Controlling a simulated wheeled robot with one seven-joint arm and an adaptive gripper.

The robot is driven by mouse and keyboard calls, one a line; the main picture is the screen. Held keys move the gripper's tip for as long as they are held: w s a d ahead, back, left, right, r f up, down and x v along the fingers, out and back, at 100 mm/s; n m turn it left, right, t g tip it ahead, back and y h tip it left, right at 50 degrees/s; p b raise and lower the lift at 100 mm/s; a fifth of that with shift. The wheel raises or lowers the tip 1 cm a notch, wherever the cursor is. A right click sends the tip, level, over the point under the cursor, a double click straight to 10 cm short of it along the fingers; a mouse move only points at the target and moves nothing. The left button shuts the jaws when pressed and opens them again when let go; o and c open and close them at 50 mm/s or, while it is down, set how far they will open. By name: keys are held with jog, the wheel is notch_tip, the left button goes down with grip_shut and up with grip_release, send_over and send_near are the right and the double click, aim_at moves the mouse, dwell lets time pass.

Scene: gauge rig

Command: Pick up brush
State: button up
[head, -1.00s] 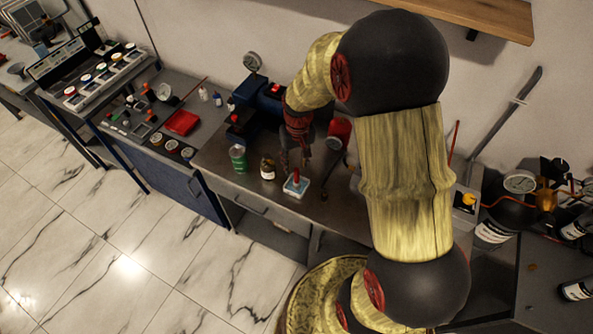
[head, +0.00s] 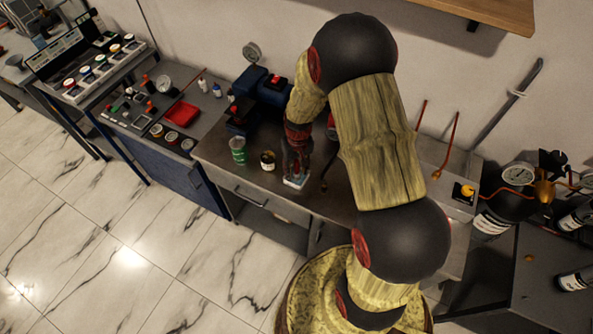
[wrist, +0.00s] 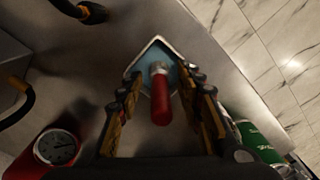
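The brush has a red upright handle (wrist: 160,98) and a pale blue, white-edged base. It stands on the grey metal workbench (wrist: 85,75), near the bench's front edge. In the head view only the pale base (head: 295,182) shows below my gripper (head: 297,166), which hides the handle. In the wrist view my gripper (wrist: 164,90) is open, with one finger on each side of the red handle. Gaps show between the fingers and the handle, so it is not gripped.
A green can (head: 238,151) and a dark jar (head: 268,161) stand just left of my gripper. A blue vise-like tool (head: 262,90) is behind. A red-bodied gauge (wrist: 57,148) is at the wrist view's lower left. Dark hooked parts lie at its upper left.

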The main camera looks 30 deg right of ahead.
jog(key=shift+r, duration=0.1)
grip_shut()
dwell(0.4)
